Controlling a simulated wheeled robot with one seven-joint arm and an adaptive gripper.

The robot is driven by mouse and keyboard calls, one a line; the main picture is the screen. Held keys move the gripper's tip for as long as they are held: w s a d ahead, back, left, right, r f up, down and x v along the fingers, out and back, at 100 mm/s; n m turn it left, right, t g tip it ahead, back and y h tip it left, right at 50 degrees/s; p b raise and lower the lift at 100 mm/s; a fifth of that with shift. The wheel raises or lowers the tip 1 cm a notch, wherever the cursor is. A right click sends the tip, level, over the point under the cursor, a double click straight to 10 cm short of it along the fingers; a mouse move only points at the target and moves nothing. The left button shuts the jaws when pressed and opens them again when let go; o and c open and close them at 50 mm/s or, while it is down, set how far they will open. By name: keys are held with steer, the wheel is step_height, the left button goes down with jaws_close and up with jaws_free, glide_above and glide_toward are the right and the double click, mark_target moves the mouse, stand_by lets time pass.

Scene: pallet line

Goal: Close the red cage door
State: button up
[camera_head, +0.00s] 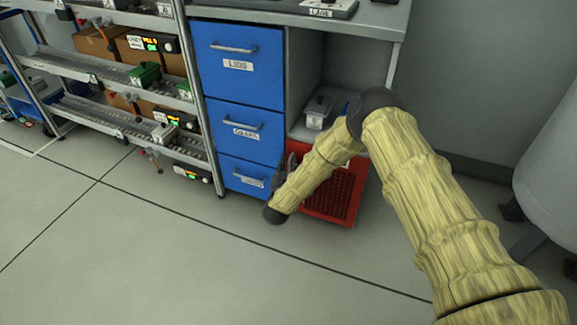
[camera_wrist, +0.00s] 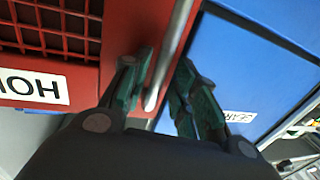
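The red cage door (camera_head: 338,193) has a grille front and stands low beside the blue drawers, partly hidden by my forearm in the head view. In the wrist view the red door (camera_wrist: 55,45) fills the upper left, with a white label that is upside down and cut off. A grey metal bar handle (camera_wrist: 168,60) runs along its edge near the blue drawer front. My gripper (camera_wrist: 165,85) is open, with its green fingers on either side of the handle and gaps showing. I cannot tell how far the door is open.
Blue drawers (camera_head: 239,62) stand left of the door. A metal rack (camera_head: 120,125) with boxes and devices is at the left. A large grey rounded body (camera_head: 550,165) is at the right. The floor in front is clear.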

steer(key=shift+d+f, duration=0.1)
steer(key=shift+d, duration=0.2)
steer(key=shift+s+a, duration=0.25)
steer(key=shift+s, duration=0.25)
steer(key=v, duration=1.1)
steer(key=shift+d, duration=0.1)
